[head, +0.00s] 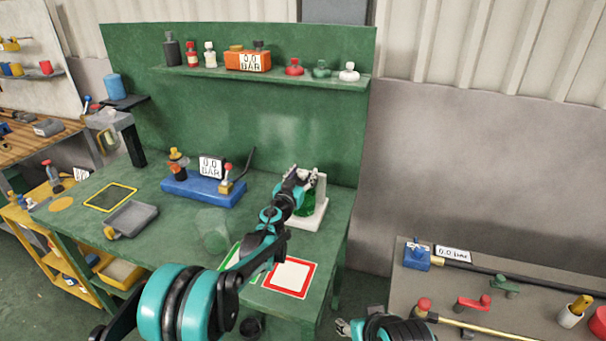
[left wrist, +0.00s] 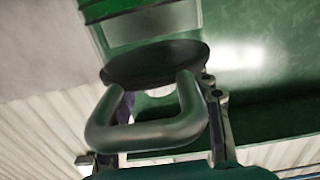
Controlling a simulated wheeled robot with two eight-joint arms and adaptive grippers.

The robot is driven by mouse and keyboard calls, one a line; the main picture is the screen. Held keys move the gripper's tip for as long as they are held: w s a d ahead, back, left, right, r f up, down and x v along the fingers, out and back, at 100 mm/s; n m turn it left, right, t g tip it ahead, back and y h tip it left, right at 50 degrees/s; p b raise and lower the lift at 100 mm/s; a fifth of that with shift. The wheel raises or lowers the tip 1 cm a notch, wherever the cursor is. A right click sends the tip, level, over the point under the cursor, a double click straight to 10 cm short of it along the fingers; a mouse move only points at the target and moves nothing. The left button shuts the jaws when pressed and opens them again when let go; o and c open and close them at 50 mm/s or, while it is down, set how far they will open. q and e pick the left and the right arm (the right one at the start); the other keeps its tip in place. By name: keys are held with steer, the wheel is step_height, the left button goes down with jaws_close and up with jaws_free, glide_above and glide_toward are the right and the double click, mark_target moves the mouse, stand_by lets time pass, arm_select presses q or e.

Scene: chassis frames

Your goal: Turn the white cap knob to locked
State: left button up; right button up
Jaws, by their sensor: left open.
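My left gripper (head: 306,180) is open in front of the upper part of a white upright stand (head: 322,186) on the green bench. A green part (head: 311,207) shows below the gripper, against the stand. In the left wrist view a grey U-shaped handle (left wrist: 148,135) and a dark disc (left wrist: 155,63) lie close to the fingers. A small white patch shows behind the handle. A white-capped piece (head: 349,72) sits at the right end of the shelf. I cannot tell which piece is the task's knob, or its setting. My right gripper (head: 343,327) is low at the bottom edge.
The shelf (head: 262,80) holds bottles, an orange gauge box (head: 248,61) and coloured caps. A blue gauge block (head: 203,188) and a grey tray (head: 131,219) stand on the bench, left of my arm. A red-bordered mat (head: 290,277) lies in front. Another bench (head: 500,300) is at right.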

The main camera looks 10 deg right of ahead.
arm_select(q)
steer(key=v, duration=1.2)
steer(key=s+a+r+n+t+y, duration=0.2)
steer(key=a+r+n+y, duration=0.15)
steer(key=a+r, duration=0.45)
steer(key=s+a+f+n+g+y, duration=0.1)
steer(key=s+a+n+y, duration=0.15)
steer(key=s+a, duration=0.35)
steer(key=s+a+n+g+y, duration=0.1)
steer(key=s+a+y, duration=0.25)
steer(key=a, duration=0.55)
steer(key=s+a+f+g, duration=0.1)
steer(key=s+f+g, duration=0.3)
steer(key=s+f, duration=0.3)
steer(key=s+a+f+m+g+h, duration=0.1)
steer(key=s+f+g, duration=0.3)
steer(key=s, duration=1.4)
step_height(320, 180, down, 4)
steer(key=shift+s+r+g, duration=0.25)
steer(key=shift+s+g, duration=0.05)
steer(key=shift+a, duration=0.15)
